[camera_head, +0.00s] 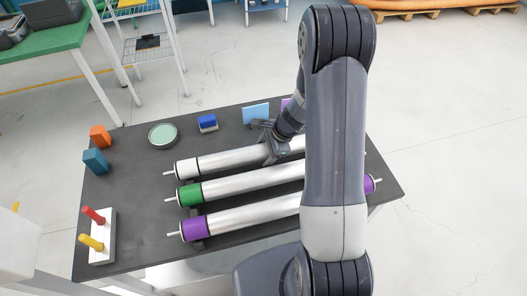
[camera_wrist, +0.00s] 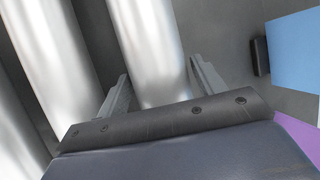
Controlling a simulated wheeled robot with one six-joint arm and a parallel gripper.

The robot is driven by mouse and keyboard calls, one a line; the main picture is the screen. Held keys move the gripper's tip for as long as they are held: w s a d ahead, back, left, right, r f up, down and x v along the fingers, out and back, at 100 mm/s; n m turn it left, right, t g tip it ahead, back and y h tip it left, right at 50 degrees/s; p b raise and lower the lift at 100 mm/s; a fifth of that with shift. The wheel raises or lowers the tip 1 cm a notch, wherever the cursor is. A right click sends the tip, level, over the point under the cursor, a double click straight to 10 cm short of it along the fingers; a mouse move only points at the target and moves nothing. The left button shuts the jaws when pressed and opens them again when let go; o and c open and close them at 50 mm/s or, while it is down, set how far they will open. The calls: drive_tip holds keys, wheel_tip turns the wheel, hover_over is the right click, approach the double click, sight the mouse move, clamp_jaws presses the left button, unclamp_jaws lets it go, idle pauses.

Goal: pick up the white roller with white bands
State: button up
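The white roller with white bands (camera_head: 225,160) lies at the back of a row of three silver rollers on the dark table. Its white band shows at the left end; its right end is hidden behind my arm. My gripper (camera_head: 273,150) is down at its middle stretch. In the wrist view the roller (camera_wrist: 150,45) passes between the two fingers of my gripper (camera_wrist: 163,82), one on each side. The fingers are apart, and a narrow gap seems to show beside the roller. I cannot tell whether either finger touches it.
A green-banded roller (camera_head: 240,185) and a purple-banded roller (camera_head: 240,218) lie parallel in front. Behind are a blue panel (camera_head: 256,113), a blue block (camera_head: 208,123) and a round green dish (camera_head: 163,135). Orange (camera_head: 100,136) and teal (camera_head: 95,161) blocks and a pegged white board (camera_head: 103,240) stand left.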

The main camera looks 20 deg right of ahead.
drive_tip(key=c, duration=1.3)
drive_tip(key=shift+o, duration=0.2)
